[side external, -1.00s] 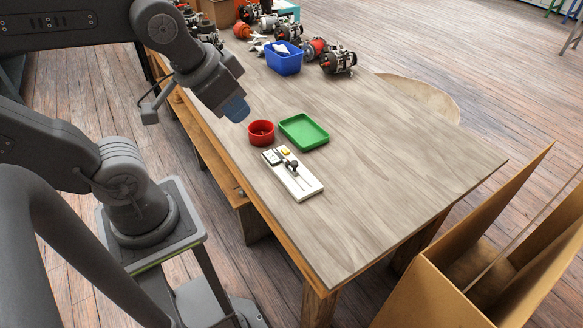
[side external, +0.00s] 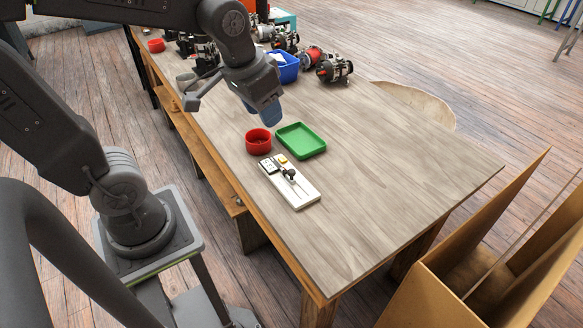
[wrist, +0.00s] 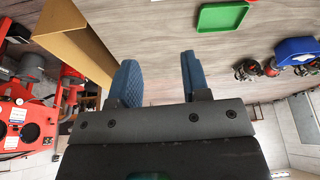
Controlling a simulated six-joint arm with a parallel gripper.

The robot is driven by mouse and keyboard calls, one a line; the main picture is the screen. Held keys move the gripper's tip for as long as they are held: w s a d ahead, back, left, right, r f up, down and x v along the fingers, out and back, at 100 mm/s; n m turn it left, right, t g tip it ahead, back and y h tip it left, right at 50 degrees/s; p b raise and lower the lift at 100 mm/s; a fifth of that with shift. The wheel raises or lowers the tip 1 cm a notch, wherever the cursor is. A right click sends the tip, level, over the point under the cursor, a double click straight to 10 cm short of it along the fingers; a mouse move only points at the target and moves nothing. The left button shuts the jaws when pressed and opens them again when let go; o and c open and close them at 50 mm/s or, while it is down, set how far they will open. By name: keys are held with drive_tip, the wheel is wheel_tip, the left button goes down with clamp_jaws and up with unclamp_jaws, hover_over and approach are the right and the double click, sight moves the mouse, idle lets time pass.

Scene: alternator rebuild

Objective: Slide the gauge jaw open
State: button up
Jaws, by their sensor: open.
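The gauge (side external: 289,182) is a white board lying on the table in the side view. It carries a small display, a yellow block and a dark knob (side external: 291,174) on a slide. Whether its jaw is open or closed is too small to tell. My gripper (side external: 266,114) is above the table behind the gauge, over the red bowl, with blue fingers pointing down. In the wrist view my gripper's two blue fingers (wrist: 160,80) are apart with nothing between them. The gauge does not show in the wrist view.
A red bowl (side external: 258,142) and a green tray (side external: 301,140) stand just behind the gauge. A blue bin (side external: 283,68) and several alternators (side external: 334,67) are farther back. The right part of the table (side external: 400,175) is clear. An open cardboard box (side external: 430,290) stands at lower right.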

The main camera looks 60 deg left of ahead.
sight(292, 170)
drive_tip(key=shift+o, duration=0.3)
drive_tip(key=w+a+f+n+g, duration=0.1)
drive_tip(key=w+a+f+g, duration=0.2)
drive_tip(key=w+f, duration=0.6)
drive_tip(key=a+f, duration=0.1)
drive_tip(key=a, duration=0.1)
drive_tip(key=shift+w+a+f+n+g, duration=0.15)
drive_tip(key=shift+w+a+n+g, duration=0.15)
drive_tip(key=shift+w, duration=0.1)
wheel_tip(292, 170, down, 14)
drive_tip(key=shift+r, duration=0.1)
clamp_jaws()
